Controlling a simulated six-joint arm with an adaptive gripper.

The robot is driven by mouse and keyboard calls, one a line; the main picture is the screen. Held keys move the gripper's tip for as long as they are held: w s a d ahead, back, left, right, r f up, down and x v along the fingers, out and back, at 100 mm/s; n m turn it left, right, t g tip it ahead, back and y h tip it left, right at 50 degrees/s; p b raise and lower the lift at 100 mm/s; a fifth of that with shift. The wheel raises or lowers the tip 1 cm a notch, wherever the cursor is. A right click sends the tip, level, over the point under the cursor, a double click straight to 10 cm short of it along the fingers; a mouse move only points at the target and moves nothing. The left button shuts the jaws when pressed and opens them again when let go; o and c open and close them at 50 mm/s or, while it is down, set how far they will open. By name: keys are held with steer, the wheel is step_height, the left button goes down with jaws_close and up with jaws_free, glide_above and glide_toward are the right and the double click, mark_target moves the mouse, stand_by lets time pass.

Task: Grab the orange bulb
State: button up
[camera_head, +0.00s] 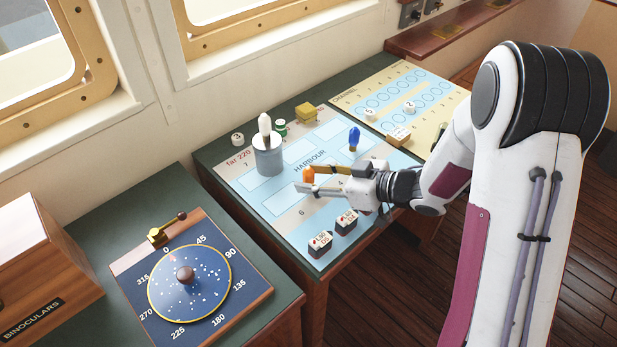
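The orange bulb (308,174) shows as a small orange shape at the left end of my gripper, over the harbour chart. My gripper (307,179) reaches in from the right, with its two fingers pointing left. The fingers are apart, and the bulb appears between or just behind their tips. I cannot tell whether they touch it. The lower part of the bulb is hidden by the fingers.
A white bulb stands in a grey cylinder (268,160) to the left. A blue bulb (354,138) stands behind my gripper. A yellow block (306,111) lies at the chart's back edge.

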stand_by(0.4)
steer(key=c, duration=0.9)
steer(key=shift+r, duration=0.2)
steer(key=shift+r, duration=4.85)
